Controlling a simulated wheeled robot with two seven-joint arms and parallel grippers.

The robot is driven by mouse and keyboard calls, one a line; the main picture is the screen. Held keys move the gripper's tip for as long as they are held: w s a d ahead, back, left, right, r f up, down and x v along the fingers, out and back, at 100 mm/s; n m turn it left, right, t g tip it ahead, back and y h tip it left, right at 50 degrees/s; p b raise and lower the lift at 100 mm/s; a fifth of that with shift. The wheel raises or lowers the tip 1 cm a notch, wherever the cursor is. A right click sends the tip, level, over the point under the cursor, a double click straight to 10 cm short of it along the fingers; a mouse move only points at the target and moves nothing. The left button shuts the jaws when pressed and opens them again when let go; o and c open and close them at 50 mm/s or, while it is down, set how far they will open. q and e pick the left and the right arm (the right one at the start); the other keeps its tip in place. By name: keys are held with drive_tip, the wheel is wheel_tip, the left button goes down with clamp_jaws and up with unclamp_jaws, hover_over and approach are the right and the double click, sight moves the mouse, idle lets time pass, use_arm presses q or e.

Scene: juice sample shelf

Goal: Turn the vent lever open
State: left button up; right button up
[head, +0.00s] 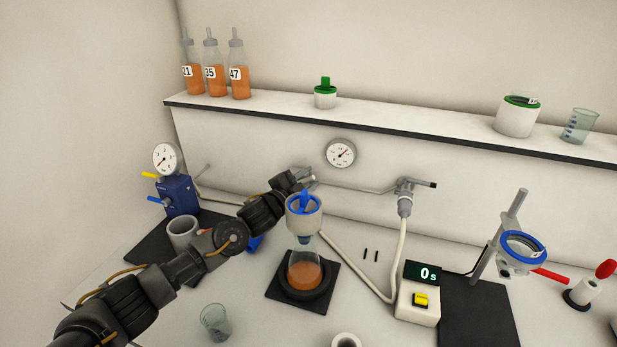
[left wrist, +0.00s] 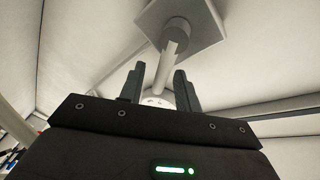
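My left gripper (head: 299,179) is at the back wall below the shelf, beyond the white-and-blue funnel top. In the left wrist view its two dark fingers (left wrist: 160,90) stand apart. A grey bar (left wrist: 170,62), which may be the vent lever, runs from a round boss on a square plate (left wrist: 182,22) down toward the gap between them. I cannot tell whether the fingers touch it. In the head view a pale grey fitting (head: 304,172) shows at the fingertips, mostly hidden by the gripper. No label marks the vent lever. My right gripper is not in view.
A flask (head: 304,272) with orange juice stands under the funnel top (head: 304,211), close in front of my arm. A blue pump unit (head: 178,196) with yellow and blue levers stands left. A wall tap (head: 404,187) with hose and a timer (head: 419,292) are right.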

use_arm(q)
drive_tip(key=shift+w+d, duration=0.2)
drive_tip(key=shift+w, duration=0.05)
drive_tip(key=shift+c, duration=0.2)
clamp_jaws()
